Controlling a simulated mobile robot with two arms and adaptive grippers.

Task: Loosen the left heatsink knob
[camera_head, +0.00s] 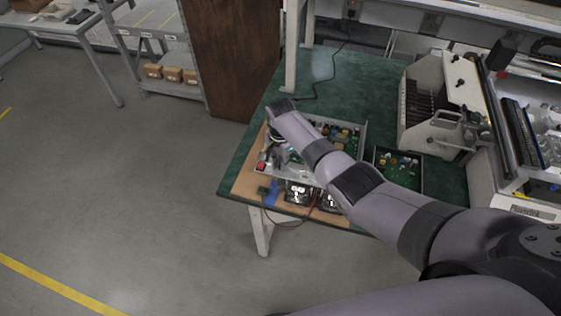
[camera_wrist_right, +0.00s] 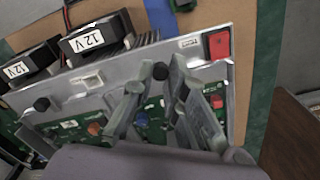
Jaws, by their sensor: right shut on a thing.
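The open metal unit with a green circuit board (camera_head: 345,135) lies on the bench, and its metal front panel also shows in the right wrist view (camera_wrist_right: 110,75). Its left heatsink knob (camera_wrist_right: 160,71), small and black, stands near the red switch (camera_wrist_right: 218,44). My right gripper (camera_wrist_right: 158,76) has one finger on each side of this knob and is shut on it. A second black knob (camera_wrist_right: 41,104) sits farther along the same panel, clear of the fingers. In the head view my right wrist hides the knob and most of the gripper. My left gripper is out of view.
Two black 12V blocks (camera_wrist_right: 92,37) stand beside the panel. A red cable (camera_head: 285,223) hangs over the bench's front edge. Another board tray (camera_head: 398,170) and a rack (camera_head: 437,105) stand to the right.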

